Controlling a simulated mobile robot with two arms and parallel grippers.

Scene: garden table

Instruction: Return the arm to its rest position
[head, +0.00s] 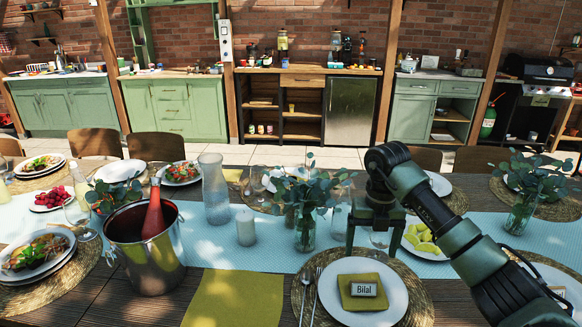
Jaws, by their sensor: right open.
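My right arm enters from the lower right. Its gripper (374,246) points down over the table, with its two dark green fingers spread wide apart. It shows just behind a white plate (338,306) that carries an olive napkin (358,301) and a name card reading Bilal (364,289). Clear glassware partly shows around and between the fingers, and I cannot tell whether they touch it. I see nothing held. My left gripper is out of view.
A glass vase with leafy stems (306,230) stands close left of the gripper, and a plate of yellow-green pieces (426,252) to its right. A metal bucket with a red bottle (146,262), a carafe (213,190) and a candle (245,228) stand further left. Kitchen cabinets line the back.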

